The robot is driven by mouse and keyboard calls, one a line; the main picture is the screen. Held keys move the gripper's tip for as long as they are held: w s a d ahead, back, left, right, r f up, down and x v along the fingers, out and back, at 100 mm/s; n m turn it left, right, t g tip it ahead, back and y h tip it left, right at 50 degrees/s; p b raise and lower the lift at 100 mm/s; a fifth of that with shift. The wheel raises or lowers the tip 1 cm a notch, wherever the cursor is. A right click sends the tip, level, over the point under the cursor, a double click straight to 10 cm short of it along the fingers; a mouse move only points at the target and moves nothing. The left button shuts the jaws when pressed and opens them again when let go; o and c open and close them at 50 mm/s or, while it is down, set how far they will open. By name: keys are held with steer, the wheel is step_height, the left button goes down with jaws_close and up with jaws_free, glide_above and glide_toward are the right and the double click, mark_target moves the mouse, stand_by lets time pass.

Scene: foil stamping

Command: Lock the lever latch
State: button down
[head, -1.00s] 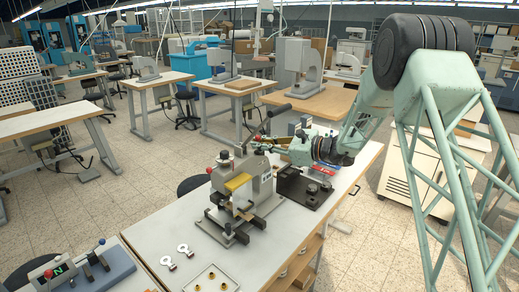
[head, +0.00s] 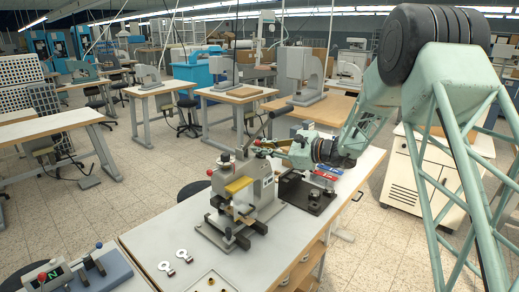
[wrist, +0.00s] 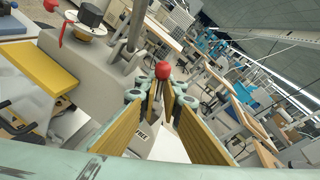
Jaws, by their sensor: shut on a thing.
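The grey foil stamping press (head: 262,190) stands on the near white bench. A small red ball knob (head: 257,142), which looks like the end of the lever latch, is at the upper back of the press; it also shows in the wrist view (wrist: 163,70). My gripper (head: 268,147) reaches in from the right, and its yellow-padded fingers (wrist: 160,88) close around the part just at the red knob. The knob sticks out beyond the fingertips. The latch's body is mostly hidden by the fingers.
The press's black-ended hand lever (head: 280,111) rises close to my gripper. A black fixture (head: 306,194) and red and blue tools (head: 325,175) lie to the right of the press. Two metal tags (head: 175,262) lie in front on the bench.

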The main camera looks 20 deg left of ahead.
steer(key=c, duration=2.9)
jaws_free()
steer(key=shift+s+a+r, duration=0.1)
steer(key=shift+s+r, duration=0.05)
steer(key=shift+r, duration=0.1)
steer(key=shift+o, duration=0.2)
steer(key=shift+f, duration=0.1)
steer(key=shift+f, duration=0.1)
steer(key=shift+d, duration=0.2)
steer(key=v, duration=0.7)
steer(key=shift+d+r, duration=0.3)
steer(key=shift+s, duration=0.1)
